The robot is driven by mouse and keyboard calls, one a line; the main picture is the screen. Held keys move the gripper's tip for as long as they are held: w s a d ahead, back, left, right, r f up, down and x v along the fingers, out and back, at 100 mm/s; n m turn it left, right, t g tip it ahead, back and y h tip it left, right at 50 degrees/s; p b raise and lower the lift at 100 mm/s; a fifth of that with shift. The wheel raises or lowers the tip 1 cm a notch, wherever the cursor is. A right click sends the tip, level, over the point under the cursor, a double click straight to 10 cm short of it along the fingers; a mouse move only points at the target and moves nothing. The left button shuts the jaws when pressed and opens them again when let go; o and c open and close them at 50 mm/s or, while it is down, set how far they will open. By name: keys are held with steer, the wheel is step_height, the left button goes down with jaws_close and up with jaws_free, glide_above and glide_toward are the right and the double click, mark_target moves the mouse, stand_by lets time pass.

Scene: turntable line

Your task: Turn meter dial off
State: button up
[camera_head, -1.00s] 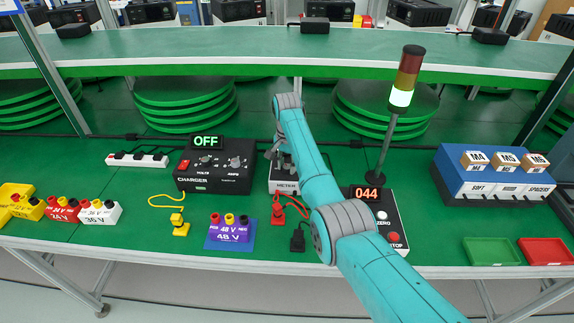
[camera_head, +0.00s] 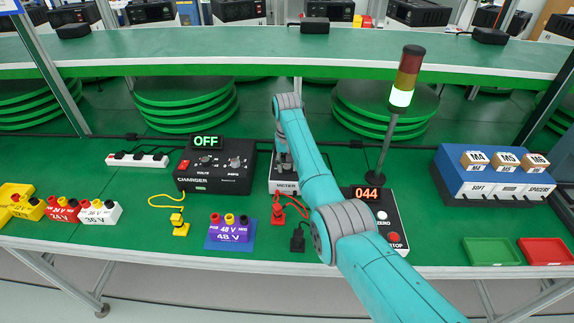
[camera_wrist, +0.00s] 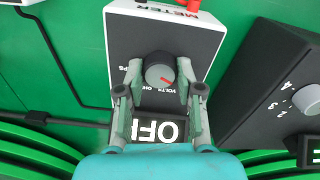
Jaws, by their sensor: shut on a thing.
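The meter (camera_head: 284,188) is a white box with a dark face near the middle of the bench, partly hidden behind my arm in the head view. In the wrist view, the meter (camera_wrist: 120,45) shows upside down, with its round grey dial (camera_wrist: 158,68) bearing a red pointer mark. VOLTS and OFF labels sit by the dial, and a display (camera_wrist: 158,130) reads OFF. My gripper (camera_wrist: 160,71) is shut on the dial, one finger on each side of it. The fingers cover part of the face.
A charger (camera_head: 215,170) with an OFF display stands just left of the meter. A red plug (camera_head: 278,215) and a black plug (camera_head: 297,240) lie in front. A stack light (camera_head: 405,80) and a box reading 044 (camera_head: 395,225) stand to the right.

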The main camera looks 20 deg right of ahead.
mark_target(287, 166)
steer(key=shift+n, duration=1.1)
steer(key=o, duration=1.2)
steer(key=shift+c, duration=0.2)
steer(key=shift+r, duration=0.1)
step_height(287, 166, up, 12)
